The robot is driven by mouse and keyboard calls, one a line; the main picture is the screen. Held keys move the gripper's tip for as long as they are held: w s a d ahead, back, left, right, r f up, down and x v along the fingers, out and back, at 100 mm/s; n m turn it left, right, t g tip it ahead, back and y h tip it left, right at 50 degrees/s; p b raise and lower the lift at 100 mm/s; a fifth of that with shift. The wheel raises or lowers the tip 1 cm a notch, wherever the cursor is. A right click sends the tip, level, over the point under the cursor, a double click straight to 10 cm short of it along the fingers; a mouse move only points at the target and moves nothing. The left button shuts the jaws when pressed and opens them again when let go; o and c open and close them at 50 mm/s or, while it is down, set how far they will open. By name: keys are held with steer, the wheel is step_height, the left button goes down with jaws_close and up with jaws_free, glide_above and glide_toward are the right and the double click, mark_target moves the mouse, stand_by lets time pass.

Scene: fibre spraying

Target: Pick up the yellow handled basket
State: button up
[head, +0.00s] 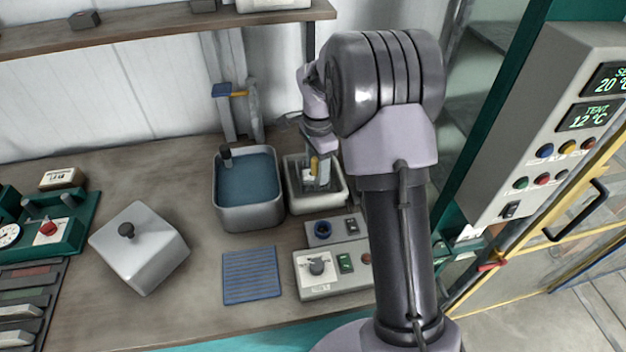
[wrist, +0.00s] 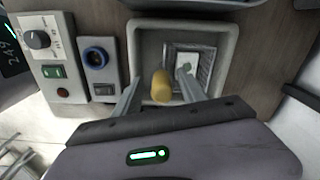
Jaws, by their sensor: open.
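The yellow handle (wrist: 161,86) of the basket stands up between the two fingers of my gripper (wrist: 158,77), with gaps on both sides. My gripper is open. The basket (wrist: 207,62) is a small wire mesh one with a pale piece in it, and it sits inside a light grey square basin (wrist: 222,26). In the head view the yellow handle (head: 314,166) shows below my wrist, over the same basin (head: 297,205). My arm hides part of the basin there, and the fingertips are hard to make out.
A blue-filled tub (head: 249,217) stands just left of the basin. A control box with knobs (head: 318,289) and a blue mat (head: 252,275) lie in front. A white lidded box (head: 140,262) is further left. A tall post (head: 230,85) stands behind.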

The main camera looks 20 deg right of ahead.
mark_target(316, 176)
steer(key=f, duration=0.1)
steer(key=f+b, duration=0.1)
steer(key=f, duration=0.1)
steer(key=shift+w+f, duration=0.2)
steer(key=shift+f, duration=0.1)
steer(key=shift+r, duration=0.1)
jaws_close()
steer(key=shift+r, duration=0.1)
